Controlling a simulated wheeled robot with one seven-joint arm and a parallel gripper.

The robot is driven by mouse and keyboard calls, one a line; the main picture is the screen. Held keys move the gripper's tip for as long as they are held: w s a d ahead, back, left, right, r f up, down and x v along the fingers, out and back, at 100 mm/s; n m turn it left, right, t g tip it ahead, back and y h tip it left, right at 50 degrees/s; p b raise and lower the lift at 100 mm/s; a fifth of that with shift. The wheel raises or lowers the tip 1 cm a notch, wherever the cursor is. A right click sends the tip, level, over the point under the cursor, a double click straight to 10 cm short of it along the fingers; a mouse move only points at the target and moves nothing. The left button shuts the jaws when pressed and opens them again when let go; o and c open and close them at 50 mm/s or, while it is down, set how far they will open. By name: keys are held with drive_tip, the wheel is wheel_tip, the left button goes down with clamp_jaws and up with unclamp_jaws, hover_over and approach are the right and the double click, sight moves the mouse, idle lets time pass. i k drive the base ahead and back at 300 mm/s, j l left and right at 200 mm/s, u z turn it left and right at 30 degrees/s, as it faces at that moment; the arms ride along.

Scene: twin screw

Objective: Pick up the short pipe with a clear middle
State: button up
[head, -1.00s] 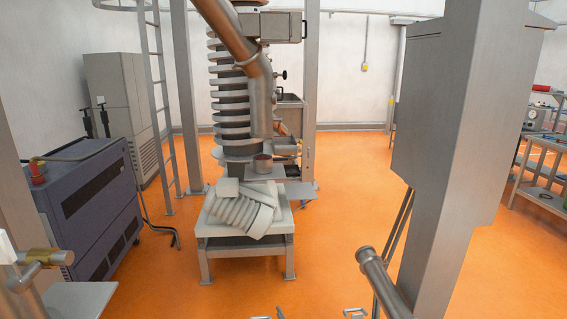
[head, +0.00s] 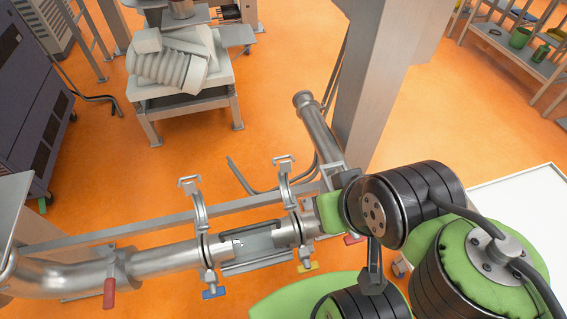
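The short pipe with a clear middle (head: 258,243) lies in the pipe line at the lower centre of the head view. It has a see-through section between metal ends. A hinged clamp (head: 200,205) stands open at its left end, and another open clamp (head: 285,182) stands at its right end. My black and green arm is on the right, close to the right end of this pipe line. I cannot make out the gripper's fingers among the arm parts, nor whether they touch anything. The pipe still rests between the clamps' places.
A metal pipe (head: 165,258) continues left, with a red handle (head: 109,292). A slanted pipe (head: 318,128) rises behind, beside a grey column (head: 385,90). A low stand (head: 185,101) holds grey ribbed parts at the back. A white surface (head: 520,215) is at right. Orange floor is open behind.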

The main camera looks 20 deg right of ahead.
sight(224, 246)
drive_tip(key=j, duration=1.9)
drive_tip(key=z, duration=0.05)
